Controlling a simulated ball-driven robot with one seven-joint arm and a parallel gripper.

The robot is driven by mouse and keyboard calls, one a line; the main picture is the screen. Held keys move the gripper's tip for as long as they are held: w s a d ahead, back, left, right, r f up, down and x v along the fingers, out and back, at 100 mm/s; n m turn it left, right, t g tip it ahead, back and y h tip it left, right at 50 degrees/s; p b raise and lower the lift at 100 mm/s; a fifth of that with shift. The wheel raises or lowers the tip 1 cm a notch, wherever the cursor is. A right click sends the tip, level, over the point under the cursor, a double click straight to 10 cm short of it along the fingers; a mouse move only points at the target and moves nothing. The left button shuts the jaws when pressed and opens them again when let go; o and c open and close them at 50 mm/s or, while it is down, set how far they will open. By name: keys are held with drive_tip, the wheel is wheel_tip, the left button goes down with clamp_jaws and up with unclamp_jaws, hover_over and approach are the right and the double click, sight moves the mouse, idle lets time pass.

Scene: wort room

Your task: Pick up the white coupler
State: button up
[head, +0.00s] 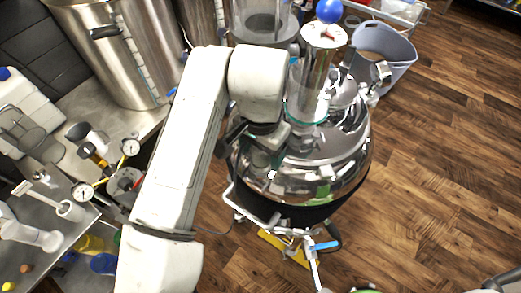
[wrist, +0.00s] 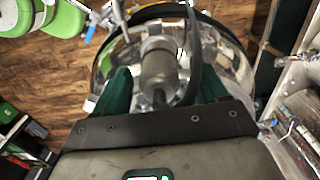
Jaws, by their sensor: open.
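In the head view my gripper (head: 264,152) is over the near left side of the shiny domed kettle lid (head: 335,158). My arm and gripper hide most of the fitting there.
A black hose (wrist: 192,45) runs close beside the fitting. A tall steel column (head: 318,75) rises from the lid. A large steel pot (head: 125,55) and a bench with gauges stand at left. A grey bin (head: 392,55) is behind; wooden floor (head: 450,150) at right is clear.

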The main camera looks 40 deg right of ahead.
drive_tip(key=shift+c, duration=0.2)
drive_tip(key=c, duration=1.1)
drive_tip(key=shift+r, duration=0.1)
